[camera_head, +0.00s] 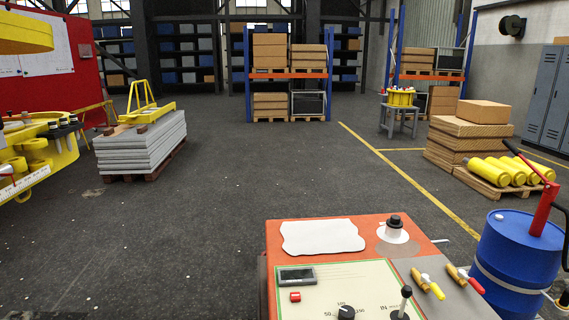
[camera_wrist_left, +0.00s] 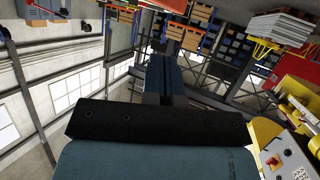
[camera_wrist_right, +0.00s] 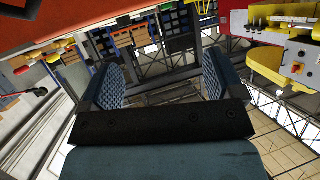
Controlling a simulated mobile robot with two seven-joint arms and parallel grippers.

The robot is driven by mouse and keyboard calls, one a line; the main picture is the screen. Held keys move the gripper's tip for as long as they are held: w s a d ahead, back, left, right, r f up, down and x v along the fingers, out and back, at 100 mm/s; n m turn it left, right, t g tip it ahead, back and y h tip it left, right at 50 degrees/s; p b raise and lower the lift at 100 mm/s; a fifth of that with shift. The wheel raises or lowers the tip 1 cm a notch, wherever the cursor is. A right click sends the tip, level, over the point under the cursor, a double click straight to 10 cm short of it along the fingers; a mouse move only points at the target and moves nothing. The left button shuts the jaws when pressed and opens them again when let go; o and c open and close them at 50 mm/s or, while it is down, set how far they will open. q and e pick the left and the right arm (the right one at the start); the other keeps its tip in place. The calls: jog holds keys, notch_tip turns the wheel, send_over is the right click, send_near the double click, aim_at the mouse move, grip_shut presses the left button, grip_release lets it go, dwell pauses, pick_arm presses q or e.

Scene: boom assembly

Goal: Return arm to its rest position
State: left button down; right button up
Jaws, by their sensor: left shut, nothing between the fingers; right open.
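Neither of my arms shows in the head view. My left gripper (camera_wrist_left: 165,75) shows in the left wrist view with its two fingers together and nothing between them. My right gripper (camera_wrist_right: 165,85) shows in the right wrist view with its fingers wide apart and the gap empty. Both wrist views look tilted across the hall, with windows and roof beams in the picture. The underside of an orange surface lies close above the right gripper in its view.
An orange control console (camera_head: 420,236) with knobs and levers stands close in front. A blue drum (camera_head: 515,250) with a red-handled pump is at right. Yellow machinery (camera_head: 40,150) is at left, near stacked grey slabs (camera_head: 140,150). The middle floor is clear.

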pick_arm(q)
jog(key=s+a+r+g+y+p, duration=0.1)
jog(key=r+p, duration=0.4)
jog(key=p, duration=0.7)
jog(key=shift+s+a+g+y+p, duration=0.3)
jog(key=shift+s+a+g, duration=0.2)
jog(key=shift+s+a, duration=0.6)
pick_arm(e)
jog(key=s+d+r+g+h, duration=0.1)
jog(key=s+d+r+g, duration=0.1)
jog(key=r, duration=0.3)
jog(key=shift+s+d+h, duration=0.3)
jog(key=shift+s+d, duration=0.25)
jog(key=shift+s, duration=0.05)
